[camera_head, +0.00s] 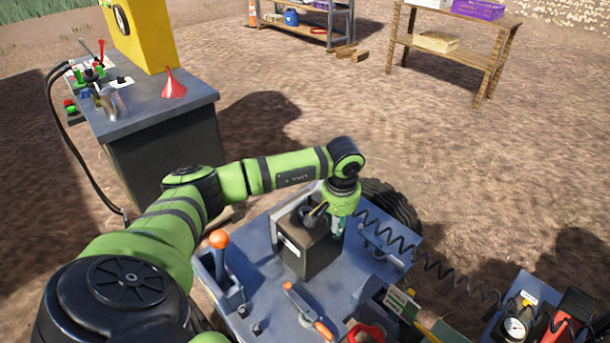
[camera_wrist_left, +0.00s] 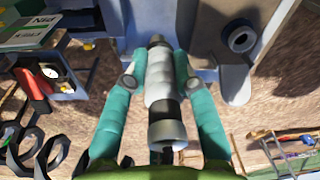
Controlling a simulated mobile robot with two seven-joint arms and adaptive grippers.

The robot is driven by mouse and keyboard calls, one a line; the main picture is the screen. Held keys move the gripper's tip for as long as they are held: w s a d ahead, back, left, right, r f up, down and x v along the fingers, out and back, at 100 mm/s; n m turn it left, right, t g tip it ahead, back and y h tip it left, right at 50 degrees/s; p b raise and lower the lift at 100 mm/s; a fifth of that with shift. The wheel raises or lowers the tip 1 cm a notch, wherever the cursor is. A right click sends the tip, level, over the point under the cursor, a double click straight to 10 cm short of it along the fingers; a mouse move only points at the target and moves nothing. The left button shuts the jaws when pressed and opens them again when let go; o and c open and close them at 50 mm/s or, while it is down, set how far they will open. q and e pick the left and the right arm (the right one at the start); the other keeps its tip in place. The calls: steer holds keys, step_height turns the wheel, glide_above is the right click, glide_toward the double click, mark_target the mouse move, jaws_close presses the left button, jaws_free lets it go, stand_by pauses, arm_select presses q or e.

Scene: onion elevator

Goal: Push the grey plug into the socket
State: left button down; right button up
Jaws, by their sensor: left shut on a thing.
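My left gripper (camera_head: 338,222) is at the far side of a dark box on the blue machine. In the left wrist view its two teal fingers (camera_wrist_left: 158,75) are shut on the grey plug (camera_wrist_left: 160,78), one on each side. The plug is a light grey cylinder with dark ends. Its far end points towards a blue-grey part of the machine; I cannot tell whether it touches or enters anything. A dark ring (camera_wrist_left: 241,39) sits to the right, apart from the plug; I cannot tell whether it is the socket. In the head view the plug is mostly hidden. My right gripper is not in view.
The dark box (camera_head: 308,248) stands on the blue machine (camera_head: 262,302). An orange-knobbed lever (camera_head: 219,240) rises at left. A black coiled cable (camera_head: 430,262) runs right towards a gauge (camera_head: 515,328). A workbench (camera_head: 160,118) with a red funnel (camera_head: 173,84) stands at upper left.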

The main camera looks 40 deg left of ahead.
arm_select(q)
steer(key=w+a+r+n+b, duration=0.1)
steer(key=w+a+n+b, duration=0.15)
steer(key=a, duration=0.45)
steer(key=w+a+r+n+b, duration=0.1)
steer(key=w+a+n+b, duration=0.15)
steer(key=a, duration=0.55)
steer(key=shift+g, duration=0.3)
step_height(320, 180, down, 4)
steer(key=b, duration=0.3)
steer(key=shift+d+f, duration=0.1)
steer(key=shift+f, duration=0.15)
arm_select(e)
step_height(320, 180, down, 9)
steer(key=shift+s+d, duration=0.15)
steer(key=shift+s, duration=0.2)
arm_select(q)
steer(key=shift+n, duration=0.3)
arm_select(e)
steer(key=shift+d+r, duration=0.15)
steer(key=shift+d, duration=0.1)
arm_select(q)
steer(key=shift+f, duration=0.1)
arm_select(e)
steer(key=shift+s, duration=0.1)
